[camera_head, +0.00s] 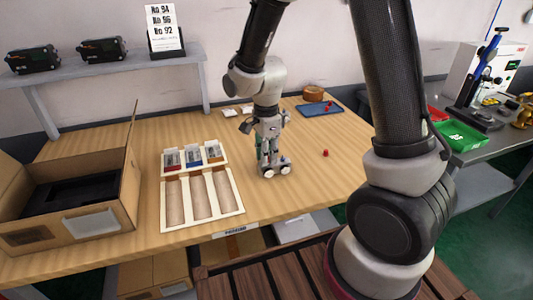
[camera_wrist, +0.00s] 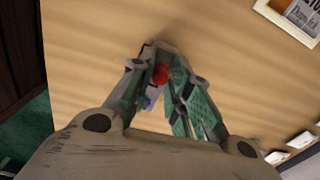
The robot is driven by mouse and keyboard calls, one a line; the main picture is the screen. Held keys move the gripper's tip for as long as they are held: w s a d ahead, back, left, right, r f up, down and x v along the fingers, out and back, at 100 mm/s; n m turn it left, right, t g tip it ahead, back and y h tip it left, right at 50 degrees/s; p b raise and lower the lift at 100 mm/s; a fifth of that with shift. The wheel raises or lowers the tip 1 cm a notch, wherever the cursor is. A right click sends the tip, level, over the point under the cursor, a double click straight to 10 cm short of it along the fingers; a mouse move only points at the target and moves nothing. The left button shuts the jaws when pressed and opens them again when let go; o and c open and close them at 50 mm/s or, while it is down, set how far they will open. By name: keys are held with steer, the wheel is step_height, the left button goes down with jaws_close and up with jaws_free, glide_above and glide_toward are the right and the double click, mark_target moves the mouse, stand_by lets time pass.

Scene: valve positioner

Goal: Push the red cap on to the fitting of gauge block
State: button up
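The gauge block (camera_head: 277,170) is a small dark grey block with two round pale gauges on its front, standing on the wooden table. My gripper (camera_head: 267,155) points down right at it, and its fingers hide part of the block. In the wrist view, a red cap (camera_wrist: 160,74) shows between the fingertips of my gripper (camera_wrist: 158,78), against the grey block (camera_wrist: 155,50). I cannot tell whether the fingers clamp the cap or only flank it. The fitting is hidden, so whether the cap is seated on it does not show. Another small red piece (camera_head: 326,153) lies on the table to the right.
A pale tray (camera_head: 238,208) with long slots and small coloured compartments lies left of the block. An open carton (camera_head: 128,185) stands further left. A blue tray (camera_head: 308,110) with red pieces and a round brown container (camera_head: 313,93) are behind. The table right of the block is mostly clear.

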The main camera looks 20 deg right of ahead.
steer(key=shift+o, duration=0.7)
steer(key=shift+r, duration=0.25)
step_height(320, 180, up, 12)
steer(key=f, duration=0.1)
steer(key=s+d+r+n+t, duration=0.2)
steer(key=s+d+r+n, duration=0.3)
steer(key=s+d+n, duration=0.2)
steer(key=s+d+r+n+t, duration=0.2)
steer(key=s+d+r+n, duration=0.4)
steer(key=s+d+n, duration=0.2)
steer(key=s+n, duration=0.2)
steer(key=s, duration=0.2)
steer(key=shift+r, duration=0.15)
